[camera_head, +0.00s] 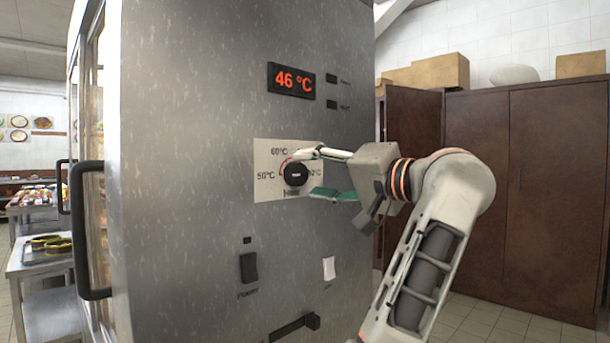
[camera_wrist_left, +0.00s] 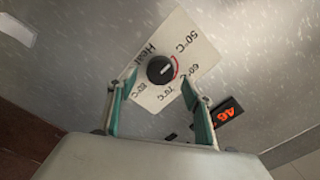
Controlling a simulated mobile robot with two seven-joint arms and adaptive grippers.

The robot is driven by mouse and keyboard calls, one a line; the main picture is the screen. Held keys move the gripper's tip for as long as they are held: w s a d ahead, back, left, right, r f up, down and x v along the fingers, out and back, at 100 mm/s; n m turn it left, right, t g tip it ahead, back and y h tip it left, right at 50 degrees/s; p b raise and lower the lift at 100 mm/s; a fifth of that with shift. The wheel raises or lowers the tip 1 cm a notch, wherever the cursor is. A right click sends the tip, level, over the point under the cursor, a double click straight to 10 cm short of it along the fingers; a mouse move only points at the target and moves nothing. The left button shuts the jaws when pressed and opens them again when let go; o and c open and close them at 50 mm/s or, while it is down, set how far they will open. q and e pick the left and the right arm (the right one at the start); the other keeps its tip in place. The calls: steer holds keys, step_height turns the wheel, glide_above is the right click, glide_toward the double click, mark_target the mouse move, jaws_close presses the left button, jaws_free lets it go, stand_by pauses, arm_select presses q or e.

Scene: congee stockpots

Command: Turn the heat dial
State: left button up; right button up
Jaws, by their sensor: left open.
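The heat dial (camera_head: 296,173) is a round black knob on a white label plate (camera_head: 264,157) marked with temperatures and a red arc, on the grey metal cabinet. My left gripper (camera_head: 310,172) is open in front of the dial, one finger near its upper side and one lower. In the left wrist view the dial (camera_wrist_left: 160,69) appears between the two green-padded fingertips (camera_wrist_left: 161,79), with space on both sides. I cannot tell whether a finger touches it. The display (camera_head: 291,81) above reads 46 °C. My right gripper is not in view.
Below the dial are a black power switch (camera_head: 249,267) and a white switch (camera_head: 329,268). A black door handle (camera_head: 86,230) sticks out at the cabinet's left. Brown cupboards (camera_head: 550,180) stand behind on the right. A table with trays (camera_head: 45,250) is at the left.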

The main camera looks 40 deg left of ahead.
arm_select(q)
steer(key=d, duration=0.4)
steer(key=shift+s+d, duration=0.1)
steer(key=shift+s, duration=0.1)
stand_by(0.3)
